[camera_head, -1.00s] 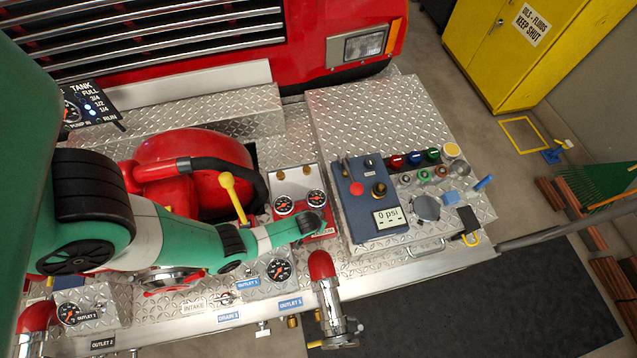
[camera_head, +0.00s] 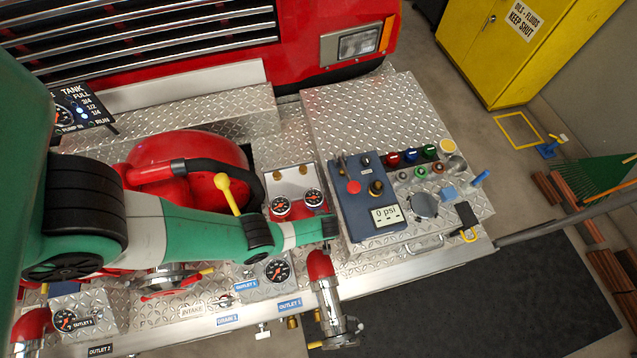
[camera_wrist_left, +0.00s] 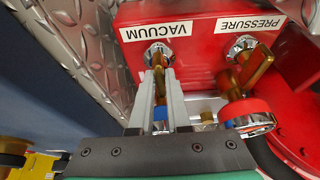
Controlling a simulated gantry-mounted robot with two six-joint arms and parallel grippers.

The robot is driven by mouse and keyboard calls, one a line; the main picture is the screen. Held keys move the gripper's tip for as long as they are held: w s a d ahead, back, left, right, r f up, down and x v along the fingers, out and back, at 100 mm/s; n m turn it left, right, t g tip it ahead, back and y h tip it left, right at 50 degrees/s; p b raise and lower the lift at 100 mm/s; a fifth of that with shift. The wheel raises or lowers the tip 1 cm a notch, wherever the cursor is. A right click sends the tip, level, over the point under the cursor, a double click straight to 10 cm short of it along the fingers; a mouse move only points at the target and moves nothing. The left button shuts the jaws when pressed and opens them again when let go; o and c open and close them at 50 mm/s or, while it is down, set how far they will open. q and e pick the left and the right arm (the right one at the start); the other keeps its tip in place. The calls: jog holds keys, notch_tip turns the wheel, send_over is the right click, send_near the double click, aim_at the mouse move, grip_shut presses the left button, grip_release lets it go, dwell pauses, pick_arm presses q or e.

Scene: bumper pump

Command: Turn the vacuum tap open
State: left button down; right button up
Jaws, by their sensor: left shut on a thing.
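In the left wrist view the red panel (camera_wrist_left: 200,72) carries a brass vacuum tap (camera_wrist_left: 158,58) under an upside-down VACUUM label (camera_wrist_left: 159,31). My left gripper (camera_wrist_left: 159,76) is shut on the brass lever of the vacuum tap, one finger on each side. Something blue shows between and beside the fingers. The PRESSURE tap (camera_wrist_left: 260,68) is beside it on the right, apart from the fingers. In the head view my left arm reaches over the pump panel and hides the tap and the fingertips. My right gripper is not in view.
Two gauges (camera_head: 297,203) stand just behind my left wrist. A blue control box (camera_head: 372,195) reading 0 psi is close on its right. A yellow-knobbed lever (camera_head: 224,187) rises by my forearm.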

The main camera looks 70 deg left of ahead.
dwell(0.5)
pick_arm(q)
jog(key=c, duration=1.2)
grip_release()
jog(key=shift+o, duration=0.2)
jog(key=shift+r, duration=0.15)
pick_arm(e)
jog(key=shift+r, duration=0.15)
